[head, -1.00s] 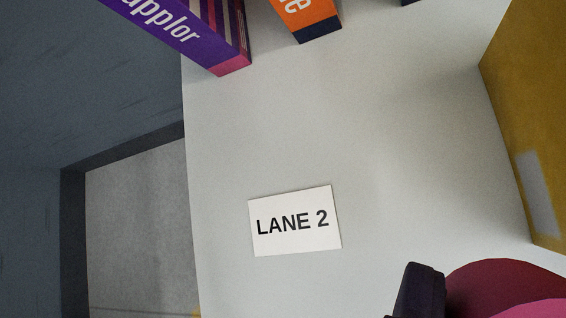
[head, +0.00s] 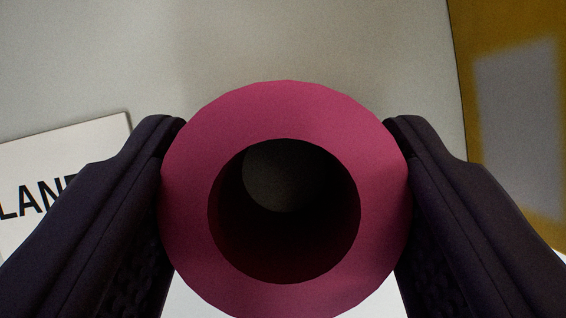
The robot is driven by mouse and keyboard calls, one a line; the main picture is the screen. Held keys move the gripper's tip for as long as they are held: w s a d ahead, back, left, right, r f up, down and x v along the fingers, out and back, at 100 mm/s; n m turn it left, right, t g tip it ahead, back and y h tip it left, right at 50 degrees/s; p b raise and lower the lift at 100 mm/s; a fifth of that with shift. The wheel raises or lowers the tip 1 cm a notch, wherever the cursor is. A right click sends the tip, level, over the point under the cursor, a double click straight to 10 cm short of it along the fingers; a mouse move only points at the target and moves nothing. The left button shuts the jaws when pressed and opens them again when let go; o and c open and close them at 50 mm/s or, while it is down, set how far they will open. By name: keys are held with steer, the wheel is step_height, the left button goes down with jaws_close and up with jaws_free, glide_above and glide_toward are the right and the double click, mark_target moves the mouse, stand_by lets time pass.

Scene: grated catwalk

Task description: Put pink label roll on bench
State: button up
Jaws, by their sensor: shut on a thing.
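The pink label roll (head: 184,215) is a thick ring with a dark hollow core, seen end-on in the middle of the head view. My gripper (head: 285,195) is shut on it, with one dark finger against its left side and the other against its right side. Through the core I see a patch of pale grey surface. The roll's lower edge runs out of the picture. I cannot tell whether its far end touches the pale surface (head: 300,40) beyond it, nor whether that surface is the bench.
A white card (head: 60,150), partly hidden by the left finger, lies on the pale surface at left. A yellow-brown box-like thing (head: 465,110) with a grey patch stands at the right. The pale surface above the roll is clear.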

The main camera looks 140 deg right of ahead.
steer(key=shift+f, duration=0.1)
steer(key=o, duration=1.1)
steer(key=shift+r, duration=0.35)
steer(key=p+v, duration=0.5)
steer(key=v, duration=0.6)
steer(key=shift+s+d+r, duration=0.1)
steer(key=shift+s+r, duration=0.1)
steer(key=shift+r, duration=0.05)
